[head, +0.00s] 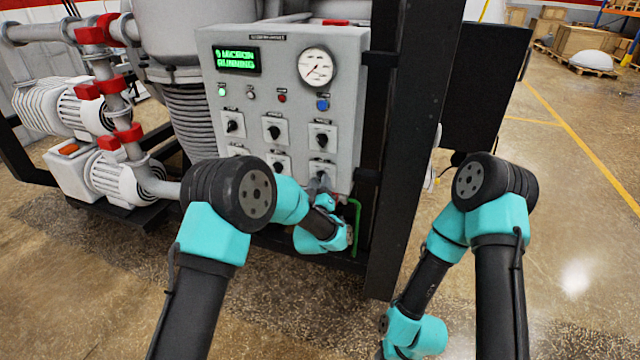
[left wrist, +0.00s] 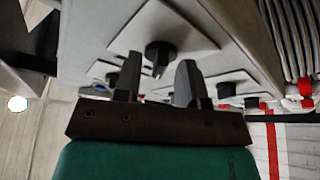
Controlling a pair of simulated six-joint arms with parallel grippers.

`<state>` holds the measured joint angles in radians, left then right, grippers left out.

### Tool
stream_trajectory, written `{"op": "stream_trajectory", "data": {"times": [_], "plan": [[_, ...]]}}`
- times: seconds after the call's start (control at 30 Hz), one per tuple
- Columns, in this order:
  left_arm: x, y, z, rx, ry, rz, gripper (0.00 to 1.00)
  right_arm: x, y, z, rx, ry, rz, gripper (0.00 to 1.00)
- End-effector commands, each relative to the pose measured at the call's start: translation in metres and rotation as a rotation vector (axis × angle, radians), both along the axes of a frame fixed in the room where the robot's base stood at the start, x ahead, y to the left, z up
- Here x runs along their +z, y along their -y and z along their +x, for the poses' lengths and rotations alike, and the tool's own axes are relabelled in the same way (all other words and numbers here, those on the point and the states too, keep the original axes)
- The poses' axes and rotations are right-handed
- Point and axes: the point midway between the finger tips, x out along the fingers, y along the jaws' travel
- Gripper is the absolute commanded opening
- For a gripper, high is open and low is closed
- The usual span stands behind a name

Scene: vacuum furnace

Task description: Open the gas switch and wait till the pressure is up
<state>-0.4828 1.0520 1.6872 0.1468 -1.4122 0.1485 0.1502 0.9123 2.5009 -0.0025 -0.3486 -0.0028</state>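The grey control panel (head: 345,112) carries two rows of black rotary switches on white plates; their labels are too small to read. My left gripper (head: 319,182) is at the lower right switch (head: 322,168), partly hiding it. In the left wrist view its two fingers (left wrist: 158,80) are apart, with a black knob (left wrist: 158,53) between and just beyond the tips; I cannot tell whether they touch it. The round pressure gauge (head: 315,67) is at the panel's upper right; its reading is too small to tell. My right gripper is out of view.
A green-lit display (head: 236,60) and several small lamps and buttons sit above the switches. A dark upright frame post (head: 405,150) stands right of the panel. A green pipe (head: 356,225) is below it. Pumps (head: 90,110) are at left; floor at right is open.

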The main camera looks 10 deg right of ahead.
Motion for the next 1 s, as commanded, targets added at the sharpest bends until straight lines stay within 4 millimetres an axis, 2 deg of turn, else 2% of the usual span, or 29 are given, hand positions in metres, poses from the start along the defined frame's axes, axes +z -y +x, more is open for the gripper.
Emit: {"op": "stream_trajectory", "data": {"times": [0.33,0.7,1.0], "plan": [[0.0006,0.0006,0.0028,0.000,-0.001,0.000,0.36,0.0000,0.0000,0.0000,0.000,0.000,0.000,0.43],[0.0010,0.0005,0.0029,0.000,0.000,0.000,0.01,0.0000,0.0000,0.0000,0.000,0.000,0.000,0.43],[0.0025,0.0000,0.0038,0.001,0.004,0.001,0.00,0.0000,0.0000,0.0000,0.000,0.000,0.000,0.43]]}}
